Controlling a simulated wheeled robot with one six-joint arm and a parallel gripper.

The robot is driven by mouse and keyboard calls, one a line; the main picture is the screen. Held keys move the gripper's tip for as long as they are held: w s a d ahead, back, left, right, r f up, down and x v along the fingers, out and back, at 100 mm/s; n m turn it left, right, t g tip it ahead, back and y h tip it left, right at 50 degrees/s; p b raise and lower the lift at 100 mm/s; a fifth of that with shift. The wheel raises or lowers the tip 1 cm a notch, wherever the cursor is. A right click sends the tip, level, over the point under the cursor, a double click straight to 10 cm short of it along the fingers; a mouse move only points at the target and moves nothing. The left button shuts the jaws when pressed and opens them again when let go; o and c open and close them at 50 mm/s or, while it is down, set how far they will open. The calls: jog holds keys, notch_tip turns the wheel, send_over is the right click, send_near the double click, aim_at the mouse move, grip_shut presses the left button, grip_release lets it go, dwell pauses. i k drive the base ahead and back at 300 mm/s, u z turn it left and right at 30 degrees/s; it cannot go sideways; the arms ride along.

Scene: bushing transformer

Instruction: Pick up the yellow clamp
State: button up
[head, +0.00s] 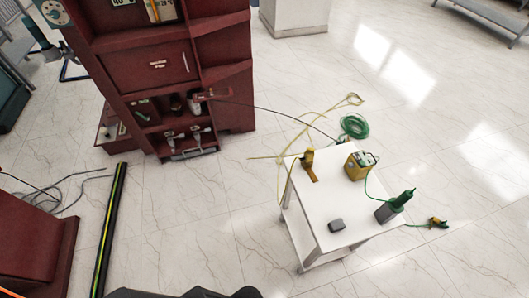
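A small upright yellow-orange object (308,160) stands at the back left corner of the white table and looks like a clamp; its jaws are too small to make out. Another small yellow and dark object (437,223) shows just right of the table, at the end of a green cable; it also looks clamp-like. I cannot tell for sure which is the yellow clamp. My gripper is not recognisable in view; only dark parts, probably mine, show at the bottom edge.
The white table (328,203) also carries a yellow box (357,166), a green-topped grey device (394,207) and a small grey block (337,226). A red cabinet (158,72) stands at the back left. Cables (354,125) lie behind the table.

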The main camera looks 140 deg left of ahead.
aim_at(306, 161)
jog(key=u, duration=5.6)
jog(key=i, duration=0.8)
jog(key=z, duration=1.6)
